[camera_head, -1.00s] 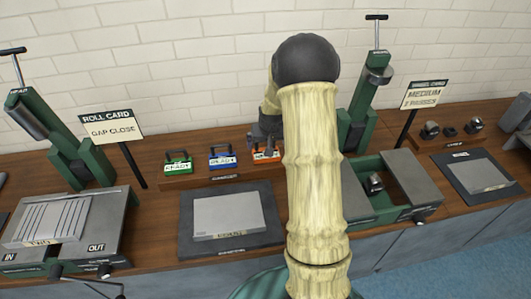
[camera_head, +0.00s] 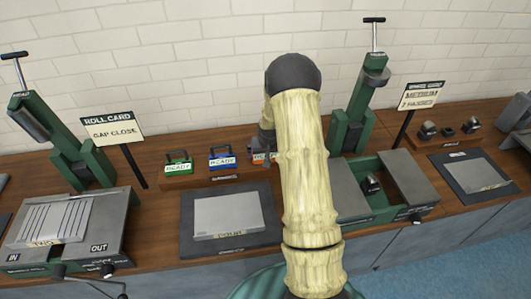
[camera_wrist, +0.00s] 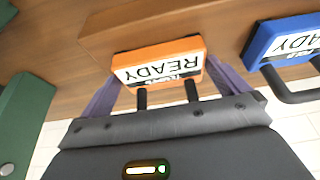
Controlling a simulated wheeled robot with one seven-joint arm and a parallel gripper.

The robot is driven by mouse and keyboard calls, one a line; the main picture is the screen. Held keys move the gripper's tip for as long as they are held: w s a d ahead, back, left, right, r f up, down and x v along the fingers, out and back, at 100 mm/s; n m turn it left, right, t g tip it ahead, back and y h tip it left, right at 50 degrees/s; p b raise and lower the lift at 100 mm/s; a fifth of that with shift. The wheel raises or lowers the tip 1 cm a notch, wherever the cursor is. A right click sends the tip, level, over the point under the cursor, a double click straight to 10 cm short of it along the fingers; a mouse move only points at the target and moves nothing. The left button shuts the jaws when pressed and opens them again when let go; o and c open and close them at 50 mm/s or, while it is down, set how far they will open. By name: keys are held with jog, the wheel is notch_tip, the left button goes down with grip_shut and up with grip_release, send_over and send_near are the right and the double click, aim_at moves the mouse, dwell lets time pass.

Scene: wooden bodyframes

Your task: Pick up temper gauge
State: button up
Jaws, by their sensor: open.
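Three gauges with READY labels stand in a row on a wooden rack: a green one (camera_head: 179,166), a blue one (camera_head: 222,160) and an orange one (camera_head: 259,158), mostly hidden behind my arm.
The blue gauge (camera_wrist: 285,40) is close beside the right finger. A green post (camera_wrist: 20,125) shows at left. On the bench are a slotted roller unit (camera_head: 70,235), a plate on a dark mat (camera_head: 187,245) and a green vise-like unit (camera_head: 400,180).

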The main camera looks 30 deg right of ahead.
jog(key=shift+w+f, duration=0.25)
jog(key=shift+f, duration=0.25)
jog(key=shift+w, duration=0.1)
jog(key=c, duration=0.9)
jog(key=shift+o, duration=0.2)
notch_tip(320, 180, up, 9)
jog(key=shift+r+b, duration=0.15)
jog(key=shift+b, duration=0.6)
jog(key=shift+r, duration=0.4)
